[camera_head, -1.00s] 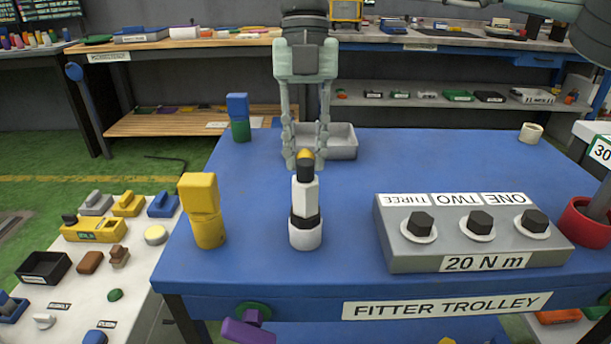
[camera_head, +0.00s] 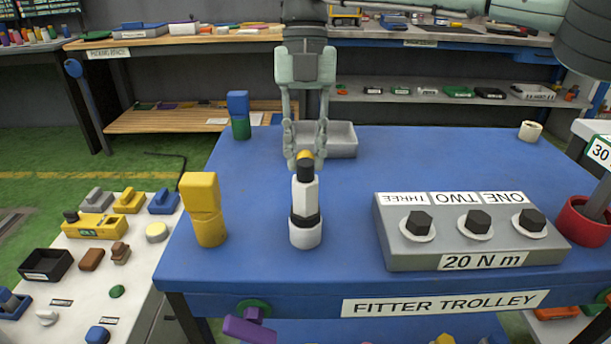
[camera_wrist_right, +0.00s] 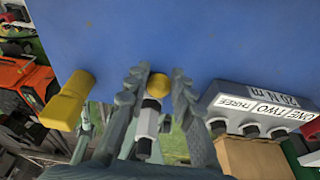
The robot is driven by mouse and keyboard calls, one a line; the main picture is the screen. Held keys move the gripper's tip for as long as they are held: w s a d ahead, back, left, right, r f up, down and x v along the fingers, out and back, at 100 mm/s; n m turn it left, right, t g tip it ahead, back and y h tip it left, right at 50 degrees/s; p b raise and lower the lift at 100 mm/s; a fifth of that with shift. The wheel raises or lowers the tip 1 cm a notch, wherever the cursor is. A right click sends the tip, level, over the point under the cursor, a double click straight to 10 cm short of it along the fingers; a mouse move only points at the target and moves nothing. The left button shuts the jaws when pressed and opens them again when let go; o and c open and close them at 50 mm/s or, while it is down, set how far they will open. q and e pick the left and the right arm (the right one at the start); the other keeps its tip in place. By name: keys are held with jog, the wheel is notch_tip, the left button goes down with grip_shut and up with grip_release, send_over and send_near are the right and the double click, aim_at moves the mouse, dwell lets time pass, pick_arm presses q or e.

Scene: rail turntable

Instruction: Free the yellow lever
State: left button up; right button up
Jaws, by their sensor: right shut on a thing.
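I cannot tell for sure whether this yellow top is the yellow lever. My left gripper is in neither view.
Stacked yellow blocks (camera_head: 203,210) stand left of the post. A grey box (camera_head: 400,252) with dark hex heads stands right. A red pot (camera_head: 582,226) stands far right. A purple handle (camera_head: 249,330) hangs at the front.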

jog(key=shift+w+f, duration=0.55)
jog(key=shift+f, duration=0.1)
jog(key=shift+w+f, duration=0.1)
jog(key=shift+f, duration=0.05)
jog(key=shift+w+f, duration=0.25)
jog(key=shift+f, duration=0.45)
jog(key=shift+w+f, duration=0.25)
jog(key=shift+f, duration=0.45)
jog(key=shift+c, duration=0.2)
